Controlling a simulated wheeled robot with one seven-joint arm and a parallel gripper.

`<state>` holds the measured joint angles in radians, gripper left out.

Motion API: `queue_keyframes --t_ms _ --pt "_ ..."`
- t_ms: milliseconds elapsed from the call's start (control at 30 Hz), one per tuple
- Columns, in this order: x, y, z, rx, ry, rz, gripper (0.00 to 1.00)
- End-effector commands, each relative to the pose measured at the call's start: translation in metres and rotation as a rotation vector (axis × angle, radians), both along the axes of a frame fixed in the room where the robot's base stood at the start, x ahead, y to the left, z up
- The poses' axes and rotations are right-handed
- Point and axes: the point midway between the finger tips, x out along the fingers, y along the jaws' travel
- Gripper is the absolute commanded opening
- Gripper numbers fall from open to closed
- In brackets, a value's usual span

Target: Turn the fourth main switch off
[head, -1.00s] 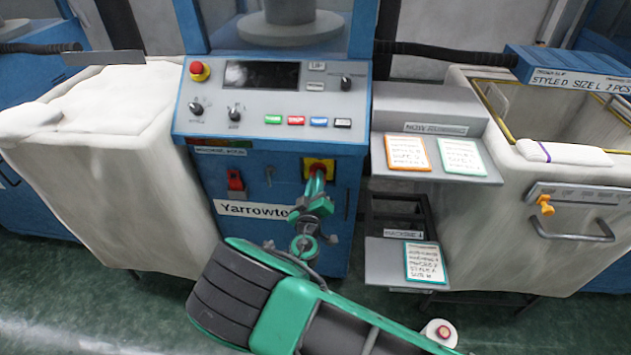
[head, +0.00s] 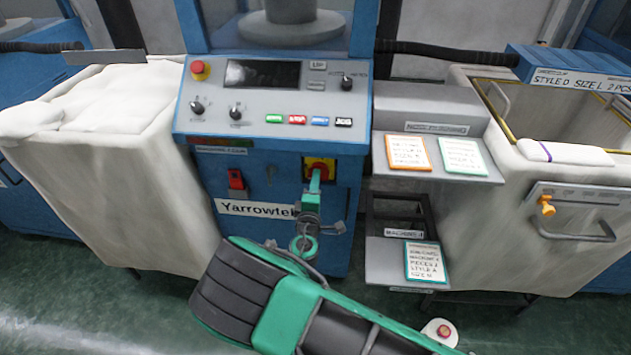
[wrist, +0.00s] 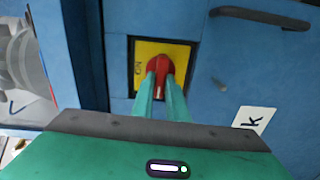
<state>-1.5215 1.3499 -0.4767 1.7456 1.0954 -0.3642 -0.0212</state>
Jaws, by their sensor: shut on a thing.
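The main switch is a red rotary knob (wrist: 160,66) on a yellow plate (wrist: 178,52), set in the blue front of the machine. In the head view its yellow plate (head: 328,163) sits below the control panel, with the knob mostly hidden behind my gripper (head: 316,176). In the wrist view my gripper (wrist: 161,82) is shut on the red knob, one finger on each side. The letters "ON" show on the plate left of the knob. A pale mark on the knob shows low between the fingers.
A control panel (head: 275,75) with buttons and a red emergency stop (head: 200,69) is above. A red handle (head: 236,181) is to the left. Grey card shelves (head: 440,172) and a cream bin (head: 500,225) stand to the right; another cream bin (head: 115,170) is left.

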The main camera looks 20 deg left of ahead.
Motion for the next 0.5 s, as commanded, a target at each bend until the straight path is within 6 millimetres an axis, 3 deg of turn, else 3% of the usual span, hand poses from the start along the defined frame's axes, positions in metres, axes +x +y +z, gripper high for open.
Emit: queue_keyframes --t_ms 500 --pt "-0.0036 0.0057 -0.0023 -0.057 -0.01 0.012 0.0"
